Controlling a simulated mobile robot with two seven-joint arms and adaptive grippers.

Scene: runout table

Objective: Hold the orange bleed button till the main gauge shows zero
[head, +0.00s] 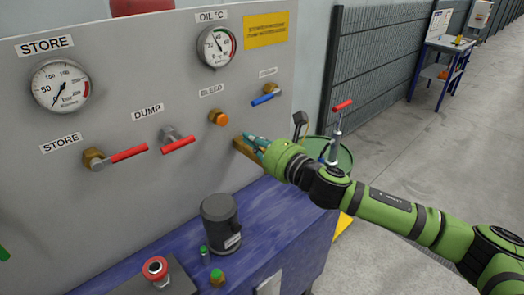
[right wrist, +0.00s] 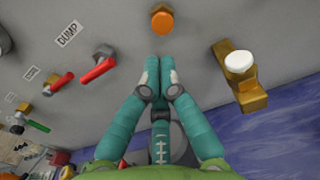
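The orange bleed button (head: 218,118) sits in a brass fitting on the grey panel, under the BLEED label. It also shows at the top of the right wrist view (right wrist: 162,20). My right gripper (head: 250,140) is to the right of and below the button, apart from it. In the right wrist view its two teal fingers (right wrist: 160,62) are together, with nothing between them, pointing towards the button. A STORE gauge (head: 61,87) hangs at the panel's left; its needle points down and left, below the 50 mark. No gauge labelled main shows. My left gripper is not in view.
A brass fitting with a white knob (right wrist: 240,65) is right of the fingers. Red levers (head: 128,153) and a blue lever (head: 265,99) stick out of the panel. A dark cylinder (head: 220,220) and a red button (head: 155,268) stand below on the blue bench.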

